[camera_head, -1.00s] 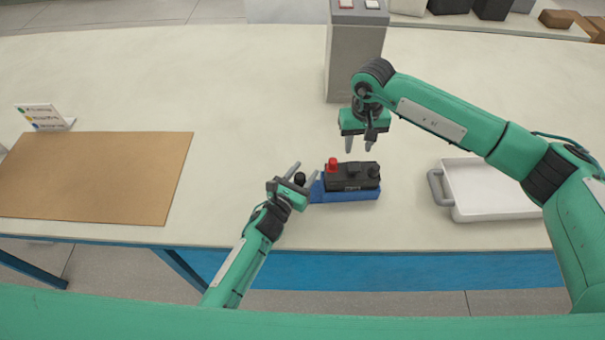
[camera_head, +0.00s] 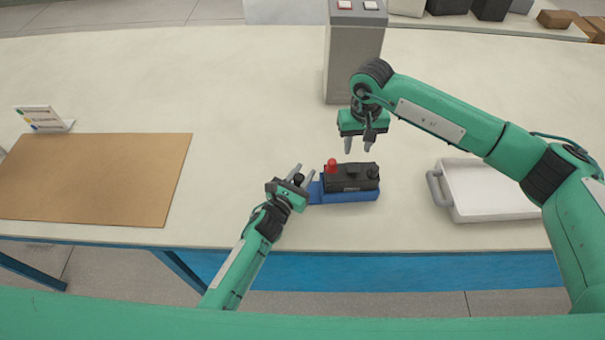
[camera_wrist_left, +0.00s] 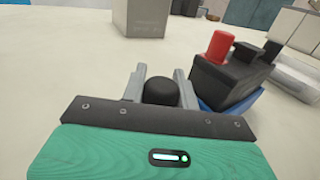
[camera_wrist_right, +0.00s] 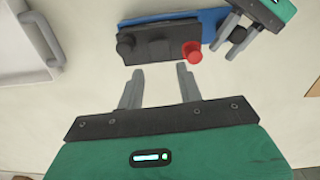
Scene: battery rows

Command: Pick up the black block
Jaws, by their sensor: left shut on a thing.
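The black block (camera_head: 351,177) stands in a blue tray (camera_head: 350,196), with a red cap (camera_head: 332,165) and black knobs on top. My left gripper (camera_head: 302,176) is just left of the block. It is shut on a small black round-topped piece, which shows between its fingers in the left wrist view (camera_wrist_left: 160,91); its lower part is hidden. My right gripper (camera_head: 359,147) is above and behind the block, pointing down. In the right wrist view its fingers (camera_wrist_right: 160,90) are apart with nothing between them, and the block (camera_wrist_right: 158,42) lies beyond them.
A white tray with a grey handle (camera_head: 437,188) is on the right. A brown mat (camera_head: 90,178) and a small sign (camera_head: 43,118) are on the left. A grey box with buttons (camera_head: 353,65) stands behind my right gripper. The table between mat and left gripper is clear.

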